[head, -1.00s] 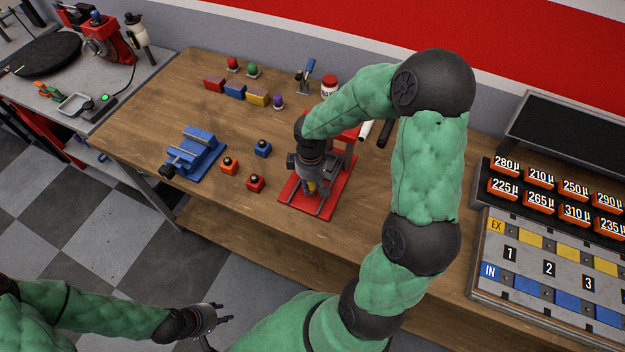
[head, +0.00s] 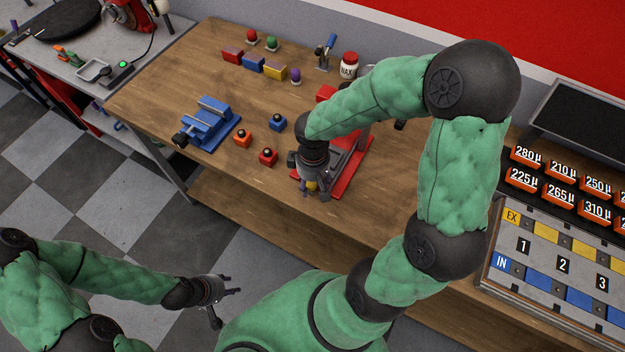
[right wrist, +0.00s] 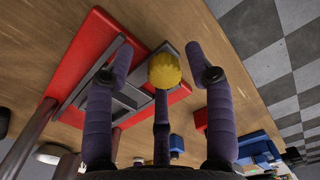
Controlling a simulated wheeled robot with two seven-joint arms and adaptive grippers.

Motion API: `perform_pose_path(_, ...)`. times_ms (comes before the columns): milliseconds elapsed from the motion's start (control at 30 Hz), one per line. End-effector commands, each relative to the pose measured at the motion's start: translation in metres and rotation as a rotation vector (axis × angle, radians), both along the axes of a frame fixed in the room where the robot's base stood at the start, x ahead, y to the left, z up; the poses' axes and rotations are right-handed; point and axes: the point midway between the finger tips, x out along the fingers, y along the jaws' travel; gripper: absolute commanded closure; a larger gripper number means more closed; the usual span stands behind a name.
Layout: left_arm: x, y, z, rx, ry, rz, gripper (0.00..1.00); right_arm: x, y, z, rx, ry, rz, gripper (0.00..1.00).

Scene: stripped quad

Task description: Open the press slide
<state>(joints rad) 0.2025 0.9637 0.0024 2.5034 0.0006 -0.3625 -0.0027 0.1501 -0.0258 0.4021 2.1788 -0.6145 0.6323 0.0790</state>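The press (head: 366,152) has a red base and grey rails and stands on the wooden bench. Its slide has a round yellow knob (right wrist: 165,71), at the front left edge of the base. My right arm hides much of the press in the head view. My left gripper (head: 227,304) is open and empty over the floor, before the bench.
A blue vise (head: 208,125) and orange, red and blue knobbed blocks (head: 268,157) stand left of the press. Coloured blocks (head: 253,63), a wax jar (head: 348,66) and a blue-handled clamp (head: 326,52) are behind. A numbered panel (head: 560,265) is at right. Bare bench lies before the blocks.

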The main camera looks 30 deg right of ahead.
Motion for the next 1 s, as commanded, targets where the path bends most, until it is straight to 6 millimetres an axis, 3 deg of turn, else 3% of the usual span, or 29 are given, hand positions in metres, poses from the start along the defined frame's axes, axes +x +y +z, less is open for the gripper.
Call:
perform_pose_path(333,0.0,0.0,0.0,0.0,0.0,0.0,0.6,0.003,-0.001,0.013,-0.001,-0.01,-0.001,0.46)
perform_pose_path(800,0.0,0.0,0.0,0.0,0.0,0.0,0.6,0.002,0.0,0.098,0.001,-0.007,0.001,0.46)
perform_pose_path(1000,0.0,0.0,0.0,0.0,0.0,0.0,0.6,0.001,0.0,0.117,0.0,-0.004,-0.001,0.46)
